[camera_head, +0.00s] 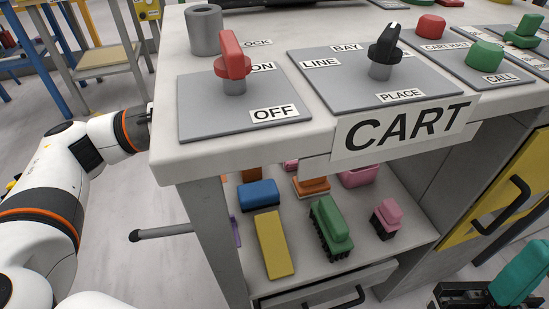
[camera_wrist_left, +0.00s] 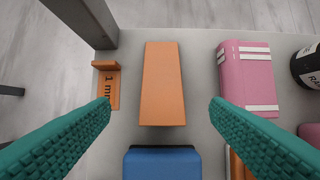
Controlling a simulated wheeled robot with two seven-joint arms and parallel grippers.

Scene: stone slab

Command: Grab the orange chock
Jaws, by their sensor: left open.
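The orange chock (camera_wrist_left: 162,85) is a plain wedge-like block lying on the shelf, in the middle of the left wrist view. In the head view a small part of it appears to show (camera_head: 249,175) under the slab edge, behind the blue block. My left gripper (camera_wrist_left: 160,103) is open, with one teal finger on each side of the chock and a gap to both. The fingers do not touch it. In the head view my left gripper is hidden behind the cart. One teal finger of my right gripper (camera_head: 518,274) shows at the lower right, away from the shelf.
The blue block (camera_wrist_left: 162,163) lies close to the chock. An orange L-shaped piece (camera_wrist_left: 111,84) is left of it, and a pink block with white strips (camera_wrist_left: 246,77) right. A grey post (camera_wrist_left: 84,22) stands at the upper left. The stone slab (camera_head: 250,150) overhangs the shelf.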

